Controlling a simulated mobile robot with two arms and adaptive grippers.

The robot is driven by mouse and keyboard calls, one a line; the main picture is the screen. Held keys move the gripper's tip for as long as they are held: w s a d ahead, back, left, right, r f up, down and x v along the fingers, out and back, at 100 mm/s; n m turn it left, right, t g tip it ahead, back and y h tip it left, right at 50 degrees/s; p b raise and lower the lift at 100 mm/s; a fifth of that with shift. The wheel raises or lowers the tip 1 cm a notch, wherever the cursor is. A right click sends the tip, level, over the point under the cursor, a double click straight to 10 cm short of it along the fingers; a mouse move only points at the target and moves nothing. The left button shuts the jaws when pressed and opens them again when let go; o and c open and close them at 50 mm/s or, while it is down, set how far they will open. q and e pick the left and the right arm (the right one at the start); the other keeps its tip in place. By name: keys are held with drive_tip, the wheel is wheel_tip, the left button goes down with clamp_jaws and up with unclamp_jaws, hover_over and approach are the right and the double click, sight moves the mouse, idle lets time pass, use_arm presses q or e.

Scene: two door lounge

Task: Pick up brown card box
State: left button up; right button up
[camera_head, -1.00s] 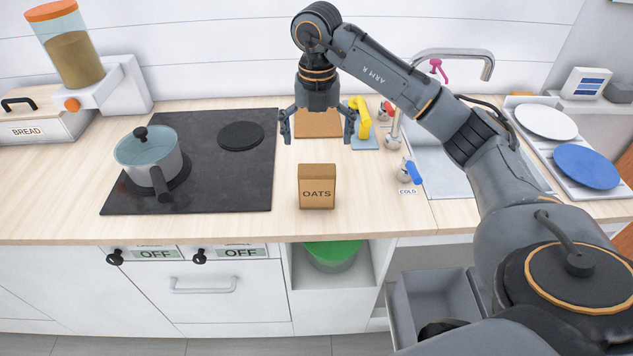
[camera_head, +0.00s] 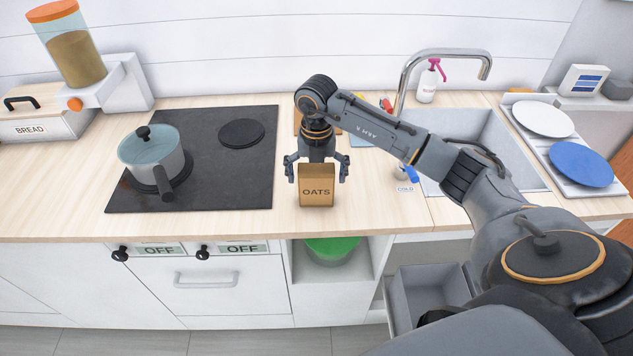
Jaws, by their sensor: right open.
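The brown card box (camera_head: 316,187), labelled OATS, stands upright on the wooden counter (camera_head: 240,222), right of the stove, near the front edge. My right gripper (camera_head: 317,176) is open, with one finger on each side of the box's upper part. The gripper's palm is just behind and above the box top. I cannot tell whether the fingers touch the box. My left gripper is not in view.
A pot (camera_head: 152,160) with a glass lid sits on the black stove (camera_head: 232,180) to the left. The sink (camera_head: 470,145) and tap lie to the right, with a dish rack holding plates beyond. The counter front near the box is clear.

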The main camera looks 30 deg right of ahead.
drive_tip(key=shift+c, duration=0.4)
drive_tip(key=c, duration=0.9)
drive_tip(key=shift+r, duration=0.1)
drive_tip(key=shift+r+b, duration=0.6)
drive_tip(key=shift+b, duration=0.05)
drive_tip(key=shift+w+r+b, duration=0.1)
drive_tip(key=shift+r+b, duration=0.4)
drive_tip(key=shift+r, duration=0.2)
drive_tip(key=s+a+r, duration=0.1)
drive_tip(key=s+r, duration=0.2)
drive_tip(key=s, duration=0.1)
drive_tip(key=s+a+r+b, duration=0.1)
drive_tip(key=s+a+r, duration=0.1)
drive_tip(key=s+r, duration=0.2)
drive_tip(key=s+a+r+b, duration=0.1)
drive_tip(key=s+r, duration=0.2)
drive_tip(key=s, duration=0.2)
drive_tip(key=shift+s+a+r, duration=0.15)
drive_tip(key=shift+s+a, duration=0.05)
drive_tip(key=shift+s, duration=0.1)
